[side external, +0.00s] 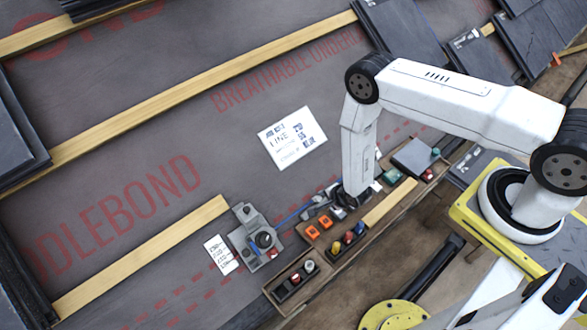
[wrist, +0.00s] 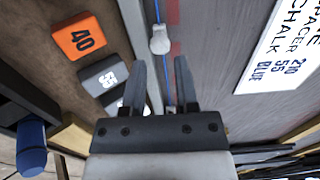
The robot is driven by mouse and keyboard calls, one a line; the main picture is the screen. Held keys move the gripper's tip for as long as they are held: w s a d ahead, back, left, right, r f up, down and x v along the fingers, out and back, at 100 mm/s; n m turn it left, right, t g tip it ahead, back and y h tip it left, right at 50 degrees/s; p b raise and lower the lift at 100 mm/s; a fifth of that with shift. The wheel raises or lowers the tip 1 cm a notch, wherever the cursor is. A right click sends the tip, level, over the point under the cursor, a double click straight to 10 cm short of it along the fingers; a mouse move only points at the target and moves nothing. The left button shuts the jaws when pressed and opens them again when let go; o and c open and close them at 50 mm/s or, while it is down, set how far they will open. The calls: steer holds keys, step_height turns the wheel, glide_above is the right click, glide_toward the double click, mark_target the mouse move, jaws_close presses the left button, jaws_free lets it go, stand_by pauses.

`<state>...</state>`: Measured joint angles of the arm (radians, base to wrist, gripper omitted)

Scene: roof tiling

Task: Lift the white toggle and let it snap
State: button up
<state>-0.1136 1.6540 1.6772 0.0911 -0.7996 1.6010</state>
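The white toggle (wrist: 159,40) is a small pale piece on a thin blue line (wrist: 172,14), seen in the wrist view just beyond my fingertips. My gripper (wrist: 160,62) is open, with one finger to either side of the line and nothing visible between the tips. In the side view my gripper (side external: 346,200) is low beside the wooden tray, at the right end of the blue line (side external: 292,215). I cannot make out the toggle in the side view.
A printed card (side external: 292,138) lies on the grey underlay. Wooden battens (side external: 190,93) cross the roof; open underlay lies left.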

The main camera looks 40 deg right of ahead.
steer(key=o, duration=0.4)
steer(key=shift+s, duration=0.1)
steer(key=shift+v, duration=2.9)
